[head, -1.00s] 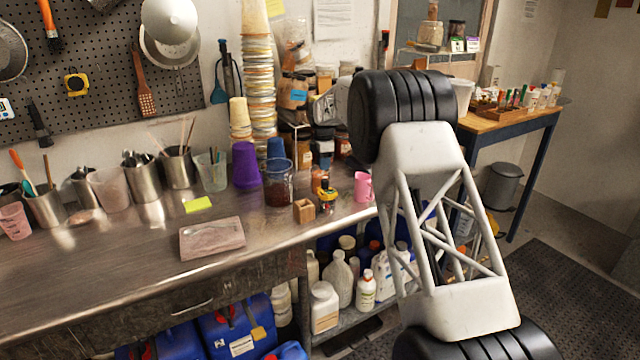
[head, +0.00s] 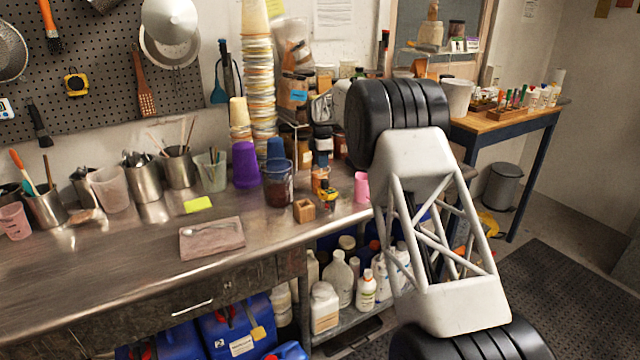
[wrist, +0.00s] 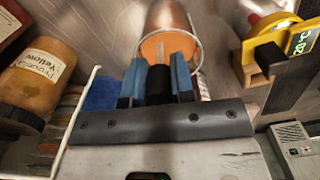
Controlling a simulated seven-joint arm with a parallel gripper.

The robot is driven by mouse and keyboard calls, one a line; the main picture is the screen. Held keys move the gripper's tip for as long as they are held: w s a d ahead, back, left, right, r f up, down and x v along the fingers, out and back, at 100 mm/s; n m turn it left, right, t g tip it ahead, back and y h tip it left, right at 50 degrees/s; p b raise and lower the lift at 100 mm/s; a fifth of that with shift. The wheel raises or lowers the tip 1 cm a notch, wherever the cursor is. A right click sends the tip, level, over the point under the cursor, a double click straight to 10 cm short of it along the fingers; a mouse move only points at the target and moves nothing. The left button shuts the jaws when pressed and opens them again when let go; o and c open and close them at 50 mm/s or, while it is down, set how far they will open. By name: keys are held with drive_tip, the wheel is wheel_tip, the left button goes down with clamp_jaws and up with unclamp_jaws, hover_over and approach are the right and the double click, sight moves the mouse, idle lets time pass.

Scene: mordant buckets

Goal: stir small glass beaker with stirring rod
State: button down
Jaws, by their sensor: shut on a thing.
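The small glass beaker (wrist: 197,50) holds orange liquid and stands upright ahead of my gripper in the wrist view. In the head view, the beaker (head: 320,180) is on the steel bench near its right end. My gripper (wrist: 156,76) has blue fingertips, shut on a dark piece that I take as the stirring rod's grip. A thin pale line, perhaps the stirring rod (wrist: 161,48), shows against the orange liquid. Whether its tip touches the glass is hidden. In the head view my gripper (head: 321,160) is directly above the beaker, small and partly blended with the jars behind.
A larger beaker of dark liquid (head: 279,186) stands close left. A wooden block (head: 304,210) and a yellow device (head: 328,197) are just in front. A pink cup (head: 362,187) is to the right.

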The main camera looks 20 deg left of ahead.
drive_tip(key=shift+w+a, duration=0.1)
drive_tip(key=shift+a, duration=0.2)
drive_tip(key=shift+s+a, duration=0.45)
drive_tip(key=shift+s, duration=0.05)
drive_tip(key=shift+s, duration=0.1)
idle(0.3)
drive_tip(key=shift+s+d, duration=0.15)
drive_tip(key=shift+s, duration=0.35)
drive_tip(key=shift+d, duration=0.15)
drive_tip(key=shift+s+d, duration=0.15)
drive_tip(key=shift+d, duration=0.35)
